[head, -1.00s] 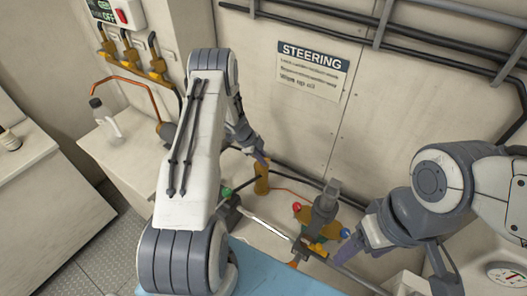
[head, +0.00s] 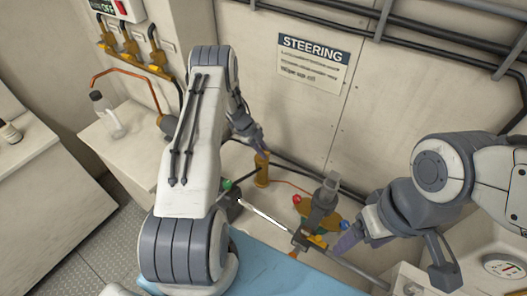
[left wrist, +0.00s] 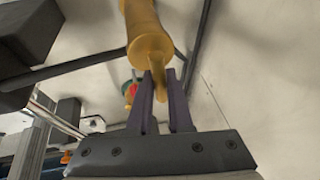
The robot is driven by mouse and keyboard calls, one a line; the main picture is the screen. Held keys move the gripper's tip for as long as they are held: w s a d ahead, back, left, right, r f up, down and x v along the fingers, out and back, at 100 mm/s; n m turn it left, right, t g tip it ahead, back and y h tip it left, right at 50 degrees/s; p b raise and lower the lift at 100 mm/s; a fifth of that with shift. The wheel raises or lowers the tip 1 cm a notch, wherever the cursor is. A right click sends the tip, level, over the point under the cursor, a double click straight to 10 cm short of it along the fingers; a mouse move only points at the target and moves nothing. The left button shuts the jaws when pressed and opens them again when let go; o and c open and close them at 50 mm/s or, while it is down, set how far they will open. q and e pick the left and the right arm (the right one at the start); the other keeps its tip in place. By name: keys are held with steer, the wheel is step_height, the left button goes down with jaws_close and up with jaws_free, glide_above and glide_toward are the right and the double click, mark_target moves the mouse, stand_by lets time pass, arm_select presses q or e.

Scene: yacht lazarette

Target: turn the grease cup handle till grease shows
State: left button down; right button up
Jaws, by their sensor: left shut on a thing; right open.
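The grease cup (head: 262,172) is a brass cylinder standing by the back wall in the head view. It also fills the top middle of the left wrist view (left wrist: 147,35). Its flat brass handle (left wrist: 157,82) sits between the purple fingers of my left gripper (left wrist: 165,98), which is shut on it. In the head view my left gripper (head: 258,147) is at the top of the cup. My right gripper (head: 345,242) is open beside the steering gear, apart from the cup; its fingers are partly hidden. I cannot make out any grease.
The steering gear (head: 318,212) with red and blue knobs and a long rod stands right of the cup. A STEERING sign (head: 313,62) is on the wall. A clear bottle (head: 105,115) stands on the left ledge. A gauge (head: 505,268) is at lower right.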

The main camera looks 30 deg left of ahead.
arm_select(q)
steer(key=c, duration=0.8)
jaws_free()
steer(key=shift+c, duration=0.2)
steer(key=b+v, duration=0.3)
steer(key=v, duration=0.7)
steer(key=shift+r, duration=0.25)
steer(key=shift+a, duration=0.1)
